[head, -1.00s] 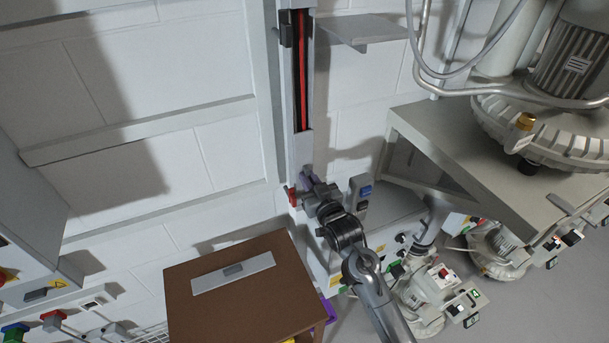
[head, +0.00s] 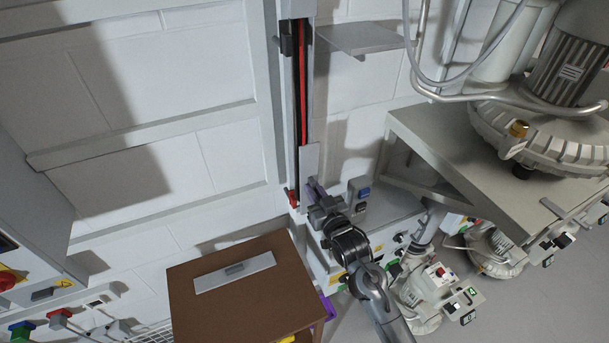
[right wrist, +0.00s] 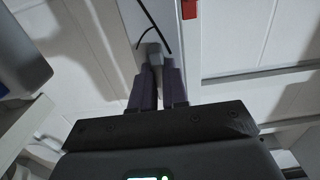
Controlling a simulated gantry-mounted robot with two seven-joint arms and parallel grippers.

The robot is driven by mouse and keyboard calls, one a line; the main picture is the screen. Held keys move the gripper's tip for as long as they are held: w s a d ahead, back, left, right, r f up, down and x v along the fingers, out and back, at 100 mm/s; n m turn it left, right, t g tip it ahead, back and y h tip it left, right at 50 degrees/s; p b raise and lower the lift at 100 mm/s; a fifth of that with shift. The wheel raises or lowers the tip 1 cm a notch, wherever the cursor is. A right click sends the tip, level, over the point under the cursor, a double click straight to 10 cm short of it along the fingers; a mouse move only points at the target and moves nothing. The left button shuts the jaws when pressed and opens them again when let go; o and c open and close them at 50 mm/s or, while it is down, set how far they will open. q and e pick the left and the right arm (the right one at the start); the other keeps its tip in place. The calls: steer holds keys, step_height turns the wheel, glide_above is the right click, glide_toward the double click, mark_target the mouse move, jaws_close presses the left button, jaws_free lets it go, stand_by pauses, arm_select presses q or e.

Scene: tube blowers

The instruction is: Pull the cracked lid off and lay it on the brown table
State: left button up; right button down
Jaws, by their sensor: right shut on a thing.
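The cracked lid (head: 310,160) is a short grey plate at the lower part of the vertical wall channel (head: 284,140). It stands off to the right of the channel's dark slot. In the right wrist view the lid (right wrist: 128,28) shows a dark curved crack line near its small grey knob (right wrist: 153,50). My right gripper (head: 313,187) is shut on that knob; its purple-grey fingers (right wrist: 158,82) show in the right wrist view. The brown table (head: 190,315) stands below and left of the gripper. My left gripper is in neither view.
A red clip (head: 292,198) sits beside the channel's lower end. A grey bench (head: 440,135) with blowers stands at right. A wall shelf (head: 360,38) is above.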

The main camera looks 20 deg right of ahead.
steer(key=shift+s+d+p, duration=0.15)
steer(key=shift+s+p, duration=0.55)
steer(key=shift+s, duration=0.6)
